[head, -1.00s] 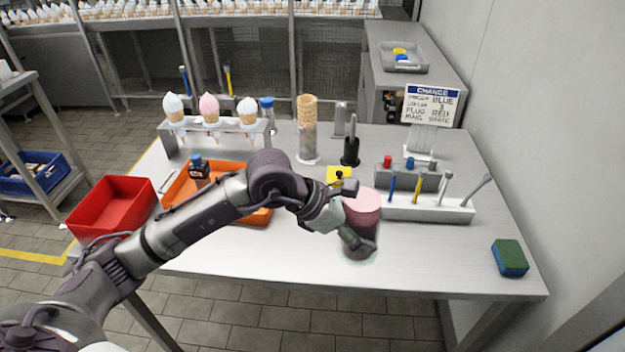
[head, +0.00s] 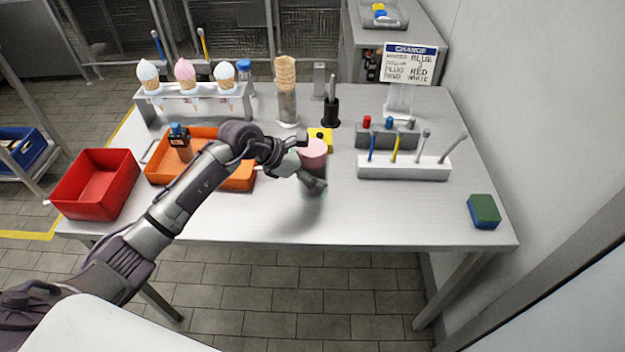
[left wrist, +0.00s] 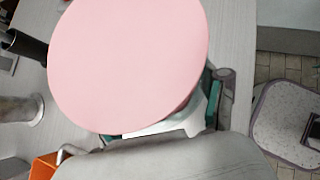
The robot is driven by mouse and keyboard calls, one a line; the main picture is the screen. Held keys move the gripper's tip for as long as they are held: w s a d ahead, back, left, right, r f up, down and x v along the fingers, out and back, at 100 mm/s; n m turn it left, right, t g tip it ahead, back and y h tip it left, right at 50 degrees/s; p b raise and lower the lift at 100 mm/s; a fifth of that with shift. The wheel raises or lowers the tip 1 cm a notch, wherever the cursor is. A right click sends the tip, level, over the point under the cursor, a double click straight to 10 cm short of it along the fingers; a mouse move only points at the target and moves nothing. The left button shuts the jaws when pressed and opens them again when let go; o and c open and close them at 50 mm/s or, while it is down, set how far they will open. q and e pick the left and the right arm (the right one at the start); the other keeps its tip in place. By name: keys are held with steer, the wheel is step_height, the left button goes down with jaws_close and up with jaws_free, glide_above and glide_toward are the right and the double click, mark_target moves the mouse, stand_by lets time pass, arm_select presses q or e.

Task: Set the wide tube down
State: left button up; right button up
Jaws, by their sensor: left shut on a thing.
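The wide tube is a thick cylinder with a pink top (head: 313,152) and a dark red body. My left gripper (head: 314,182) is shut on its side, with the tube upright near the front middle of the table (head: 400,215). I cannot tell whether its bottom touches the tabletop. In the left wrist view the round pink top of the wide tube (left wrist: 128,62) fills much of the picture and hides most of the fingers. My right gripper is not in view.
A yellow block (head: 322,134) stands just behind the tube. An orange tray (head: 235,180) and a red bin (head: 95,190) are to the left. A white tool rack (head: 405,172) and a green-blue sponge (head: 484,211) are to the right. The front strip of table is clear.

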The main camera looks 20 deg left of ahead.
arm_select(q)
step_height(320, 180, down, 3)
steer(key=shift+f+p, duration=0.1)
steer(key=shift+p, duration=0.35)
steer(key=shift+f, duration=0.4)
steer(key=shift+f, duration=0.15)
steer(key=o, duration=1)
steer(key=shift+o, duration=0.7)
